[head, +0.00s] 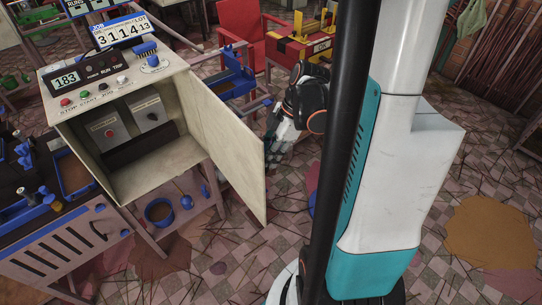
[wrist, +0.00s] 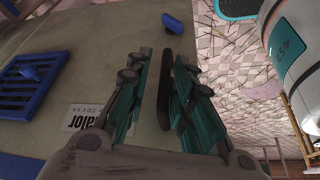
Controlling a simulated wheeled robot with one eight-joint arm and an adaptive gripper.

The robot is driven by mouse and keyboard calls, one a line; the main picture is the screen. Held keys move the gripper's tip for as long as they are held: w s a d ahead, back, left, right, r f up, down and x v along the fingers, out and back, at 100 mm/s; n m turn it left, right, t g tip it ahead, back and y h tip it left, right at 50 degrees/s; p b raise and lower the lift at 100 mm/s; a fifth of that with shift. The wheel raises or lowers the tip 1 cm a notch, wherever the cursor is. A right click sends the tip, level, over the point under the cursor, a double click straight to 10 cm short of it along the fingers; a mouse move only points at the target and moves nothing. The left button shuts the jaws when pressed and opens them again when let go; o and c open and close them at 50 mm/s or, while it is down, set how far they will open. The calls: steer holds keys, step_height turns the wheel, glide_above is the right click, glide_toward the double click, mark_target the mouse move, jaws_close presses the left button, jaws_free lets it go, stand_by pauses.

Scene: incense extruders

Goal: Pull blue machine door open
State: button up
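The machine (head: 115,85) has a cream cabinet with a control panel on top. Its cream door (head: 225,145) stands wide open, swung out to the right, and the inside shows. My gripper (head: 272,150) is at the outer face of the door, near its free edge. In the wrist view, the door's outer face (wrist: 95,45) fills the left. A dark upright handle (wrist: 165,88) lies between my teal fingers (wrist: 160,100). The fingers are apart, with a gap at the left finger; the right finger is close to the handle, and contact is unclear.
Inside the cabinet are two grey switch boxes (head: 148,116). A blue tray (head: 232,82) sits behind the door, and a red chair (head: 242,42) farther back. The tiled floor (head: 430,215) at right is mostly clear.

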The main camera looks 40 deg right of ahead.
steer(key=shift+o, duration=0.5)
steer(key=shift+w, duration=0.25)
steer(key=shift+s, duration=0.15)
steer(key=v, duration=0.7)
steer(key=shift+r, duration=0.2)
